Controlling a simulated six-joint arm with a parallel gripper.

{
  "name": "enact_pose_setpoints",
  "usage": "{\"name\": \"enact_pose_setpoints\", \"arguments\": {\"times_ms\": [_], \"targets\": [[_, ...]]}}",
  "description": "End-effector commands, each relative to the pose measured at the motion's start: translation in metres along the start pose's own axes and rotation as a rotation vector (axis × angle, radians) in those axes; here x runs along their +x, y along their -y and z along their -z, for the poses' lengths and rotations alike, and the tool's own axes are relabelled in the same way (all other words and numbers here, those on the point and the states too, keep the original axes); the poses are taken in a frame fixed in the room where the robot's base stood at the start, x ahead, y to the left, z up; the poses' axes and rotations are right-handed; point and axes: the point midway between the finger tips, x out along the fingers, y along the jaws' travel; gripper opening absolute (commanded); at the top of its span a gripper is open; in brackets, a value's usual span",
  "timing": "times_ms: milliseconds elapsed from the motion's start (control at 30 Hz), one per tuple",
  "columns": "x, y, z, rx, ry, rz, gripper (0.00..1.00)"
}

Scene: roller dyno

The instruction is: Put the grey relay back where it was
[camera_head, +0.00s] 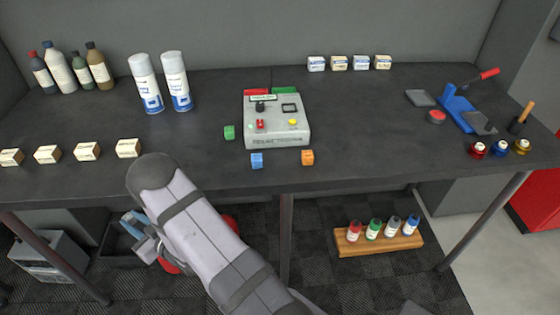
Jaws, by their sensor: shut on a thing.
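No grey relay shows in this view. A grey tester box (276,120) stands in the middle of the bench, with a dark knob, a red switch and a yellow button on top. A red block (256,92) and a green block (284,90) sit at its back edge. A green relay (229,132) lies at its left, a blue relay (257,160) and an orange relay (307,157) in front. My arm rises from the bottom, its elbow at the bench's front edge.
Several small cartons (87,151) line the front left, and others (339,63) the back. Two spray cans (175,81) and several bottles (60,71) stand back left. A blue tool (458,112) and small jars (500,148) are at right. A wooden rack (378,240) is below.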

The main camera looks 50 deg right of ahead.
Motion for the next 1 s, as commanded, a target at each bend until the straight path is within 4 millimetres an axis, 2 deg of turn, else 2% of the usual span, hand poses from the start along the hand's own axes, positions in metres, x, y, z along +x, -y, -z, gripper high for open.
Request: {"name": "enact_pose_setpoints", "arguments": {"times_ms": [33,100,200,333,500,700,833,933,1000], "targets": [[0.014,0.022,0.009,-0.006,-0.006,0.031,0.00],[0.029,0.048,0.025,-0.011,-0.009,0.071,0.00],[0.036,0.080,0.058,-0.020,-0.008,0.130,0.00],[0.035,0.113,0.103,-0.032,-0.008,0.211,0.00],[0.023,0.147,0.154,-0.048,-0.006,0.313,0.00],[0.006,0.173,0.199,-0.063,-0.004,0.404,0.00],[-0.005,0.181,0.225,-0.070,-0.004,0.451,0.00],[-0.014,0.174,0.244,-0.073,-0.003,0.470,0.00],[-0.017,0.159,0.247,-0.070,0.001,0.463,0.00]]}}
